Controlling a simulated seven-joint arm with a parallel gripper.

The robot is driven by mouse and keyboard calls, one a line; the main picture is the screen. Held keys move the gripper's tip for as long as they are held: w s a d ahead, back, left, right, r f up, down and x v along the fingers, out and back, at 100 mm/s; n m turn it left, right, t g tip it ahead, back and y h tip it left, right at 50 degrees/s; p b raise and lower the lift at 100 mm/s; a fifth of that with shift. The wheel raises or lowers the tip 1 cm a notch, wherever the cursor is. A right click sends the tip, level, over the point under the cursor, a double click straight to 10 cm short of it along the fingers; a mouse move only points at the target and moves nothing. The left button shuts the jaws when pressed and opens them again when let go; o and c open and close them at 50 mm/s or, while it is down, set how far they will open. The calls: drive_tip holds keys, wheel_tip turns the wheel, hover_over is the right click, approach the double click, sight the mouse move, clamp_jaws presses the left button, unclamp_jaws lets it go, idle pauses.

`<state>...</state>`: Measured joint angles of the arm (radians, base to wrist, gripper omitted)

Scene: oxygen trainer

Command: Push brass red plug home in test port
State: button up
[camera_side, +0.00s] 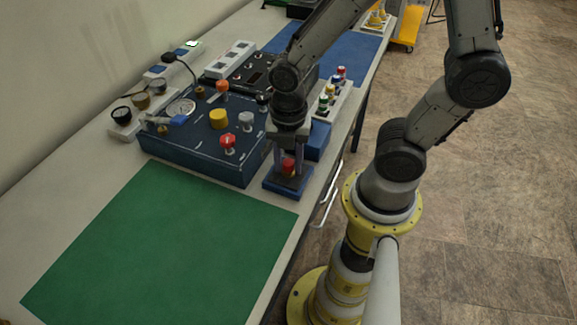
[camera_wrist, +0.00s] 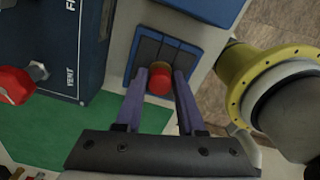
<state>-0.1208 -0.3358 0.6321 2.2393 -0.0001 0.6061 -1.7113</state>
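A plug with a red cap (camera_side: 288,166) stands on a small blue block (camera_side: 286,184) at the table's right edge, beside the large blue panel box. My gripper (camera_side: 289,168) points down over the block, one finger on each side of the plug. The fingers look spread, with gaps to the cap in the side view. A brass-coloured part shows under the cap. The test port itself is not clearly visible, and how deep the plug sits cannot be told.
The blue panel box (camera_side: 190,158) carries a red knob (camera_side: 228,143), a yellow knob (camera_side: 219,119), an orange knob and a gauge. A rack with several coloured-cap parts (camera_side: 328,97) stands behind my gripper. The green mat (camera_side: 150,245) in front is clear.

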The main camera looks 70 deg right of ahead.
sight(289, 161)
clamp_jaws()
wheel_tip(289, 161, up, 10)
drive_tip(key=shift+f, duration=0.2)
drive_tip(key=w+d+r+n, duration=0.1)
drive_tip(key=w+r, duration=0.5)
drive_tip(key=w, duration=0.4)
drive_tip(key=w+d+r, duration=0.2)
drive_tip(key=w+r, duration=0.4)
drive_tip(key=w, duration=0.3)
drive_tip(key=w+d+f+m, duration=0.1)
drive_tip(key=w+d+f, duration=0.5)
drive_tip(key=w+d, duration=0.3)
drive_tip(key=shift+w+d+f, duration=0.25)
drive_tip(key=shift+w+f, duration=0.05)
drive_tip(key=shift+w, duration=1.3)
